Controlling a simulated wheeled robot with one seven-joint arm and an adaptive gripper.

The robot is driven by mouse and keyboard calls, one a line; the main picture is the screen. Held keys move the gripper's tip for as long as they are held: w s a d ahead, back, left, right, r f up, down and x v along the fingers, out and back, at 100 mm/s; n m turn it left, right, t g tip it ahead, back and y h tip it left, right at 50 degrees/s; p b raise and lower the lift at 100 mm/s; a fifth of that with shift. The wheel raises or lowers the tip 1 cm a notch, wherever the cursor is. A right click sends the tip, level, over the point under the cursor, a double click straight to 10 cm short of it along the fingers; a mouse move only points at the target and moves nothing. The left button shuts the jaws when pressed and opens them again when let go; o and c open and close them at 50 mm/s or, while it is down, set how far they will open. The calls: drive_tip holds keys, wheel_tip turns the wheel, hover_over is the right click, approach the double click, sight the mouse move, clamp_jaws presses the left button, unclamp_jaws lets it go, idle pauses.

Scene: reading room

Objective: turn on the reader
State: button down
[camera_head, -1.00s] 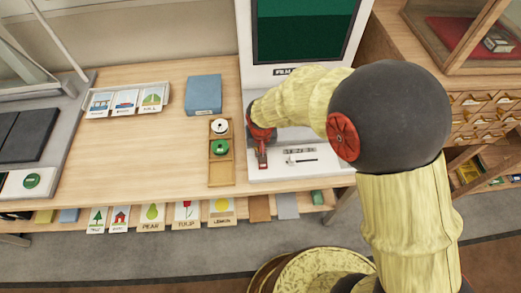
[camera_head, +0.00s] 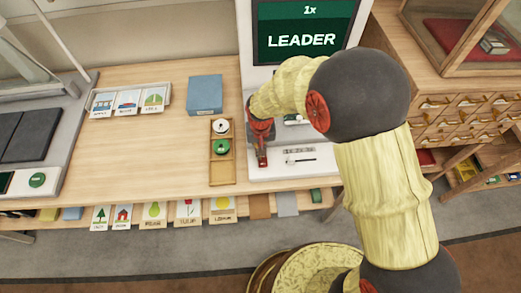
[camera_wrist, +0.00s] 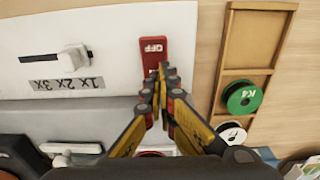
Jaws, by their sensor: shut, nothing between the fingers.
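The reader has an upright screen (camera_head: 303,35) that is lit green and reads "1x" and "LEADER". Its white base (camera_head: 305,172) stands on the desk. A red switch (camera_wrist: 153,52) on the base shows the word OFF, upside down in the wrist view. My gripper (camera_wrist: 161,72) is shut and empty, its fingertips at the near end of the switch. They seem to touch it and hide that end. In the head view my gripper (camera_head: 262,150) points down at the left side of the base. A slider knob (camera_wrist: 72,60) sits beside the 1x 2x 3x label.
A wooden tray (camera_head: 222,174) with a white spool (camera_head: 221,126) and a green spool (camera_head: 221,147) lies close left of the base. A blue box (camera_head: 204,94) and a picture card tray (camera_head: 130,102) are farther left. A drawer cabinet (camera_head: 470,112) stands at right.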

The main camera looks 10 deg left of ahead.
sight(264, 161)
drive_tip(key=shift+s+d+r+p, duration=0.15)
drive_tip(key=shift+s+r+p, duration=0.15)
drive_tip(key=shift+s, duration=0.4)
wheel_tip(264, 161, up, 14)
drive_tip(key=w+p, duration=0.2)
drive_tip(key=p, duration=0.2)
drive_tip(key=shift+w+a+f+p, duration=0.15)
drive_tip(key=shift+w+a+p, duration=0.1)
drive_tip(key=shift+p, duration=0.15)
drive_tip(key=shift+s, duration=0.1)
drive_tip(key=s+d+r+m+t, duration=0.2)
drive_tip(key=s+d+r+t, duration=0.3)
drive_tip(key=s+d+r, duration=1.5)
drive_tip(key=d+r, duration=0.3)
drive_tip(key=d, duration=0.1)
drive_tip(key=shift+s+b, duration=0.25)
drive_tip(key=shift+b, duration=0.15)
